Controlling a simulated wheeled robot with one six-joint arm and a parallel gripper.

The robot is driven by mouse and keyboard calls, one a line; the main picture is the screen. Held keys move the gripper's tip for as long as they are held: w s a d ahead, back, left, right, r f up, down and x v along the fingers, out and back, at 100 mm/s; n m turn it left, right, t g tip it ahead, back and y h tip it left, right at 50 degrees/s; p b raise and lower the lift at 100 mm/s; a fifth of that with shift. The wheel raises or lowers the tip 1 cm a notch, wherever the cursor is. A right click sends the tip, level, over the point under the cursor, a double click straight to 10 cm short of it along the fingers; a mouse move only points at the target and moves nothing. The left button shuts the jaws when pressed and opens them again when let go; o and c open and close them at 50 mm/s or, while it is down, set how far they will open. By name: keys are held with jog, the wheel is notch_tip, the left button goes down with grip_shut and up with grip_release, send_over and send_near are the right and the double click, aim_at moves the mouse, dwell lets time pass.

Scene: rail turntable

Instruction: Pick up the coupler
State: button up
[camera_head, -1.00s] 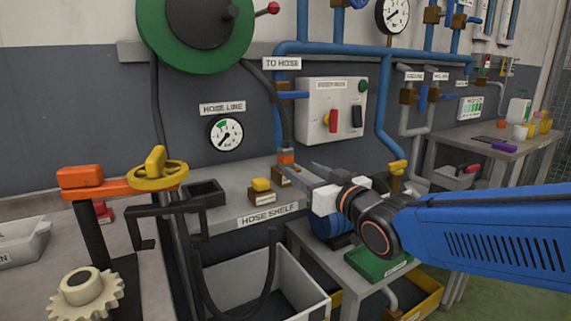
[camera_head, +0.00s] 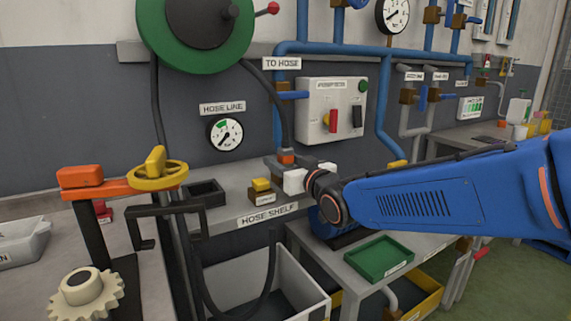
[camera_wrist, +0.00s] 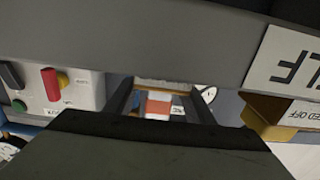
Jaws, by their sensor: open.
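The coupler (camera_head: 287,158) has an orange band and hangs at the lower end of the dark hose, just above the hose shelf. My gripper (camera_head: 281,164) is at the coupler, coming from the right. In the wrist view the coupler (camera_wrist: 158,106) shows its orange band and pale parts between the two dark fingers of my open gripper (camera_wrist: 163,98). Whether a finger touches it cannot be told. My wrist and fingers hide part of the coupler's lower end and its holder.
A yellow block on a brown stand (camera_head: 262,188) is close left of my gripper on the hose shelf (camera_head: 238,203). A switch box (camera_head: 331,108) is on the wall above. A green tray (camera_head: 380,258) is on the lower table. A grey bin (camera_head: 290,280) stands below.

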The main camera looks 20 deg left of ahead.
jog(key=shift+x, duration=1.25)
grip_shut()
jog(key=shift+r, duration=0.1)
